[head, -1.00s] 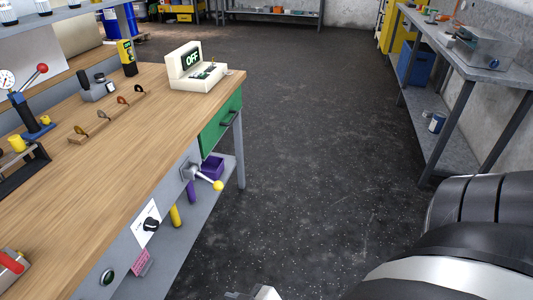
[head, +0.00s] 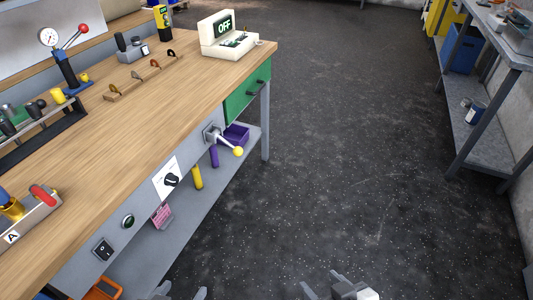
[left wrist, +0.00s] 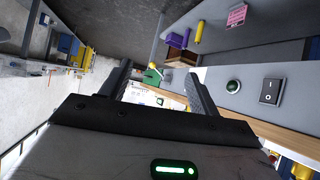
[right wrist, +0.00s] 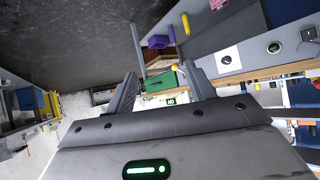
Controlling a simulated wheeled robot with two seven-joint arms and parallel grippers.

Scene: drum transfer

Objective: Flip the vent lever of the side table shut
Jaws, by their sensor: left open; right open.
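A lever with a yellow ball knob (head: 238,151) sticks out, pointing right and slightly down, from a grey mount on the front panel of the wood-topped side table (head: 165,110). The yellow knob also shows in the right wrist view (right wrist: 174,68), beyond the fingers. My left gripper (head: 180,292) shows only its tips at the bottom edge of the head view. My right gripper (head: 322,287) is at the bottom edge, further right. Both are open and empty, apart from the lever, which is farther ahead.
The front panel also carries a black knob (head: 172,180), a green button (head: 128,221) and a rocker switch (head: 103,249). A green drawer (head: 248,92) lies beyond the lever. A red-knobbed lever stands by a gauge (head: 49,37) on top. Open floor (head: 340,150) lies to the right.

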